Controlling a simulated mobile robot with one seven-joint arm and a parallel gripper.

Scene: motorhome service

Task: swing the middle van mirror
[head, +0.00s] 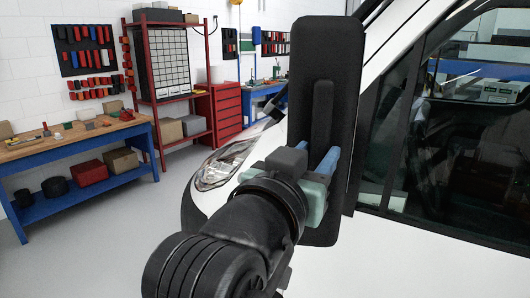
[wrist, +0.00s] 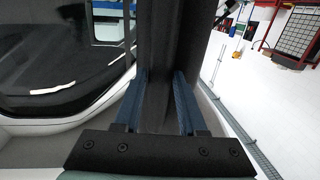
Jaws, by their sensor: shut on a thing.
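The van mirror (head: 318,60) is a tall black housing beside the white van's front side window, in the middle of the head view. A raised vertical rib runs down its face. My gripper (head: 322,160) is at the lower half of the mirror, with its blue fingers on either side of the rib. In the wrist view the dark mirror part (wrist: 158,60) stands between the two blue fingers (wrist: 158,105), and the gripper is shut on it. The mirror's mount on the van is mostly hidden behind the housing.
The white van body and side window (head: 470,130) lie close on the right. A headlight (head: 225,165) shows left of the mirror. A workbench (head: 75,150), a red shelf rack (head: 170,80) and a red drawer cabinet (head: 218,110) stand farther back. The grey floor at left is clear.

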